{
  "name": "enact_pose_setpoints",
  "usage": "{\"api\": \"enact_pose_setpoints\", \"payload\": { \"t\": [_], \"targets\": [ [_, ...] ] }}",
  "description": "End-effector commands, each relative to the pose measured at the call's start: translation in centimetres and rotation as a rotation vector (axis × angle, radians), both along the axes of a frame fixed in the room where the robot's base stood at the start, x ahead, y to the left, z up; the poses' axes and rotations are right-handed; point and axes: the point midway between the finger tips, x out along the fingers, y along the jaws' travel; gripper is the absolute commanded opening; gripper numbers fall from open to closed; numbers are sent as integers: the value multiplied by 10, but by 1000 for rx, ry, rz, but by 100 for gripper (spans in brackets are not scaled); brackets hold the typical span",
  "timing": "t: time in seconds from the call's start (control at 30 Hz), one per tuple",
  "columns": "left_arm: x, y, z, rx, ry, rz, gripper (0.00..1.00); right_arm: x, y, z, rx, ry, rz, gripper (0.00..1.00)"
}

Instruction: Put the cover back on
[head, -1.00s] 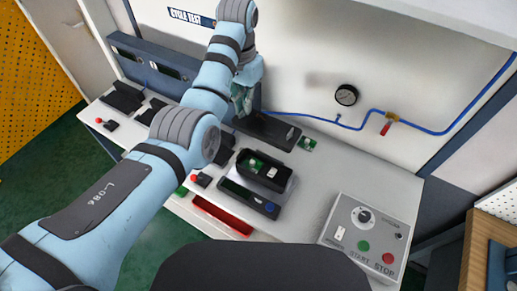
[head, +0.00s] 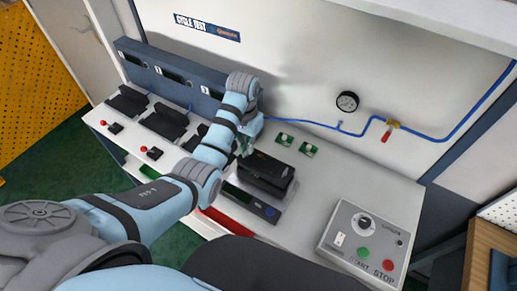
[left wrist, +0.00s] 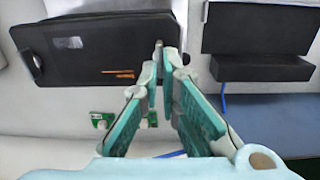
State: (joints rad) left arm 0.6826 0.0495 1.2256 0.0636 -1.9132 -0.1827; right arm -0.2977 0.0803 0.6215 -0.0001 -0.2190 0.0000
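The black cover (head: 268,168) lies over the valve positioner (head: 262,188) on the bench, hiding its inside. I cannot tell whether it is fully seated or slightly raised. In the left wrist view the cover (left wrist: 95,50) shows a white label and a small orange mark. My left gripper (head: 243,148) is at the cover's left end; in the left wrist view its fingertips (left wrist: 164,55) nearly meet at the cover's edge and appear closed on it. My right gripper is not in view.
Two small green boards (head: 284,139) (head: 308,150) lie behind the positioner. Black units (head: 165,122) stand to the left under a blue numbered panel (head: 172,72). A grey START/STOP box (head: 365,240) is at the right. Bench between is clear.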

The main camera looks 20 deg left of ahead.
Motion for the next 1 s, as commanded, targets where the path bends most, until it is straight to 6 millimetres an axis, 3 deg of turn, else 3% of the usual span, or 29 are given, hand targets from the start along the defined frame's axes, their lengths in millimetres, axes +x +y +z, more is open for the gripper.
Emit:
{"api": "enact_pose_setpoints", "payload": {
  "t": [0.1, 0.4, 0.57, 1.0],
  "targets": [
    [-3, 6, -18, -1, 1, 12, 0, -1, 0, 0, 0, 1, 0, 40],
    [-3, 6, -22, -1, -2, 13, 0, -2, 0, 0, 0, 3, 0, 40],
    [-2, 6, -22, -1, -1, 12, 25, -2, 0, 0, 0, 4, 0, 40],
    [-1, 4, -15, -1, -2, 8, 25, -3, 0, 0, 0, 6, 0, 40]
  ]
}}
